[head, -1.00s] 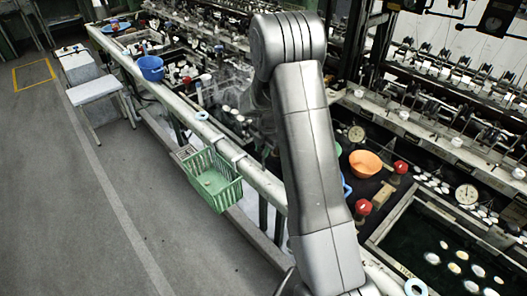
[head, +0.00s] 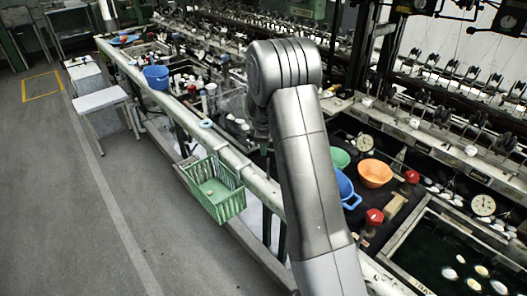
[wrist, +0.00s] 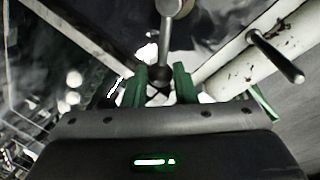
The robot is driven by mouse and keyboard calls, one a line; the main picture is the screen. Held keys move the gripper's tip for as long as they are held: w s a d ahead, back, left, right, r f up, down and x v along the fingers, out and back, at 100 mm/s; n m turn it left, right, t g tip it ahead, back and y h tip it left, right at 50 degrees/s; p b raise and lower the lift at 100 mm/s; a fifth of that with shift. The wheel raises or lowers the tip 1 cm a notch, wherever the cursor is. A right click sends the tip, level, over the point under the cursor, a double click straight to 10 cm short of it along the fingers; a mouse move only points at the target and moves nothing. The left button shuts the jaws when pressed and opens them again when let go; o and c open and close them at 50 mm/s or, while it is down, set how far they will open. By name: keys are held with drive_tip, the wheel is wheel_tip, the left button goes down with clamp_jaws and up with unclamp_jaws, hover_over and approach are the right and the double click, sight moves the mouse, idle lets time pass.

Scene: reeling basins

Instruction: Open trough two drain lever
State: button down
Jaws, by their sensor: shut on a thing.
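My gripper (wrist: 159,80) shows in the wrist view with two green fingers on either side of a metal lever (wrist: 164,42). The lever runs from a round grey hub at the top of the picture down to a ball end between the fingertips. The fingers are shut on the lever near this ball end. I cannot read a trough number near the lever.
A white pipe (wrist: 235,72) with a dark rod (wrist: 275,55) lies right of the lever. In the head view a green basket (head: 213,190) hangs on the front rail.

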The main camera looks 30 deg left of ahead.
drive_tip(key=w+m, duration=0.1)
drive_tip(key=m, duration=0.1)
drive_tip(key=shift+w+a+m, duration=0.2)
drive_tip(key=shift+w+m, duration=0.15)
drive_tip(key=shift+m, duration=0.05)
drive_tip(key=shift+w+d+m+h, duration=0.1)
drive_tip(key=shift+w+m+h, duration=0.15)
drive_tip(key=shift+w+m, duration=0.35)
drive_tip(key=shift+w+m+h, duration=0.25)
drive_tip(key=shift+w+m, duration=0.05)
drive_tip(key=shift+m, duration=0.6)
drive_tip(key=c, duration=1.2)
unclamp_jaws()
drive_tip(key=shift+r, duration=0.1)
drive_tip(key=s+r, duration=0.1)
drive_tip(key=r, duration=0.3)
drive_tip(key=r+b, duration=0.1)
drive_tip(key=r, duration=0.4)
drive_tip(key=s+r, duration=0.1)
drive_tip(key=r, duration=0.3)
drive_tip(key=shift+s+r, duration=0.25)
drive_tip(key=shift+s, duration=0.05)
